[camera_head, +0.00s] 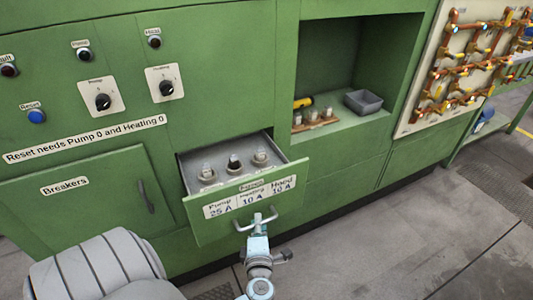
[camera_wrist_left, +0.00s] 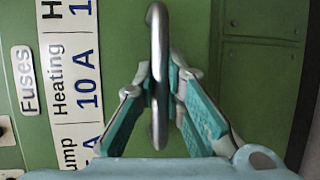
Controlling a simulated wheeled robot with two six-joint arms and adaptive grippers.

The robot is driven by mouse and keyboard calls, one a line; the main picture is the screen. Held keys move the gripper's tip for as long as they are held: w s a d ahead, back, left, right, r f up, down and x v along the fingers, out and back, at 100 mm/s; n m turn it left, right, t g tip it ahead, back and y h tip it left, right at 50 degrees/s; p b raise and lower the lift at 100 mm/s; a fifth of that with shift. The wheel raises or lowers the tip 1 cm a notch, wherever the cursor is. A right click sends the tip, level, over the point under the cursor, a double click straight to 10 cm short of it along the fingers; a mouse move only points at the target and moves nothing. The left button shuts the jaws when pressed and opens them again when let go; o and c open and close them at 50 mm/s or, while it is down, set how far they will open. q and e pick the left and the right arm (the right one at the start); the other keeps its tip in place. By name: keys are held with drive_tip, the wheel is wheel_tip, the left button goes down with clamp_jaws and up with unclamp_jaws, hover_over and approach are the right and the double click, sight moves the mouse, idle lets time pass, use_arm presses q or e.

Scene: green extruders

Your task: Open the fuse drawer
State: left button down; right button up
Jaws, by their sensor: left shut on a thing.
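The fuse drawer (camera_head: 245,207) is pulled out from the green cabinet, and its inside shows. Several fuses in round holders, such as the middle fuse (camera_head: 234,163), stand in it. Its front carries a label reading Pump 25 A, Heating 10 A, Hood 10 A; the Fuses label (camera_wrist_left: 26,80) shows in the left wrist view. My left gripper (camera_head: 258,228) is at the drawer's silver handle (camera_head: 262,217). In the left wrist view the teal fingers of this gripper (camera_wrist_left: 161,88) are closed around the handle bar (camera_wrist_left: 158,30). My right gripper is not in view.
The Breakers door (camera_head: 85,205) is closed left of the drawer. An open niche to the right holds a grey bin (camera_head: 362,102) and a wooden fuse block (camera_head: 315,121). A panel of copper pipes (camera_head: 465,60) is at far right. The floor (camera_head: 430,230) at right is clear.

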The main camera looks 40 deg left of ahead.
use_arm(q)
drive_tip(key=shift+s+d, duration=0.2)
drive_tip(key=shift+d, duration=0.35)
drive_tip(key=c, duration=1.7)
unclamp_jaws()
drive_tip(key=shift+o, duration=0.2)
